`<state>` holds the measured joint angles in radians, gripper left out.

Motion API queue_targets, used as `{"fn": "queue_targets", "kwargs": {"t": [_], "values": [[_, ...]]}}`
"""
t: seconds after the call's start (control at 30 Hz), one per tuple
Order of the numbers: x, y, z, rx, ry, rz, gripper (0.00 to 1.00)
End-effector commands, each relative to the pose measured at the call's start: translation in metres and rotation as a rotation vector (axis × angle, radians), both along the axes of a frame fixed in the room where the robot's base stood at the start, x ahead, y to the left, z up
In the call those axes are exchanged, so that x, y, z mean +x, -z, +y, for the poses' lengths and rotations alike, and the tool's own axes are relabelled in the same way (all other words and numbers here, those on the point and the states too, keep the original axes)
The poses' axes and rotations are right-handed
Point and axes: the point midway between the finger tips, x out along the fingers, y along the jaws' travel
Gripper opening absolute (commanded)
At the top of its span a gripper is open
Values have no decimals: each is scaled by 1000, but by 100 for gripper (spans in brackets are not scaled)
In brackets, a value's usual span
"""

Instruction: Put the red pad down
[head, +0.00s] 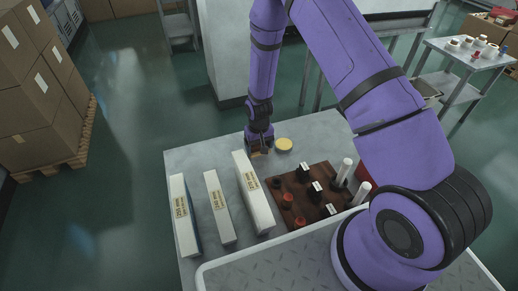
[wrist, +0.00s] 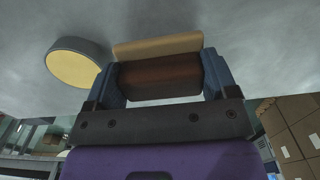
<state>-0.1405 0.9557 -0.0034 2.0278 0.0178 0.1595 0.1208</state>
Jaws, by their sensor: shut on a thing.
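My gripper (wrist: 160,80) is shut on a reddish-brown pad with a tan strip along its far edge, which I take as the red pad (wrist: 160,78). The pad lies across between the two blue-grey fingers in the wrist view. In the head view my gripper (head: 259,147) points down at the far part of the grey metal table (head: 190,160), and the pad shows only as a small brown patch (head: 256,153). I cannot tell whether the pad touches the table. A round yellow-topped disc (head: 284,144) sits just right of my gripper; it also shows in the wrist view (wrist: 76,66).
Three long white labelled boxes (head: 220,208) stand left and nearer. A brown board (head: 283,184) at the right holds red pieces, black labelled blocks and white cylinders. A light-rimmed tray (head: 270,262) is at the front. Bare table lies left of my gripper.

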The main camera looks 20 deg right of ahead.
Motion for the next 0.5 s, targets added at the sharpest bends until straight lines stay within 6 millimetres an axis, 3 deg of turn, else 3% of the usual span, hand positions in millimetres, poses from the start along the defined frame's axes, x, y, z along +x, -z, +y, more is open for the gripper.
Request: {"fn": "queue_targets", "kwargs": {"t": [0.13, 0.5], "values": [[0, 18, 0, 0, 0, 0, 57], [0, 21, 0, 0, 0, 0, 57]]}}
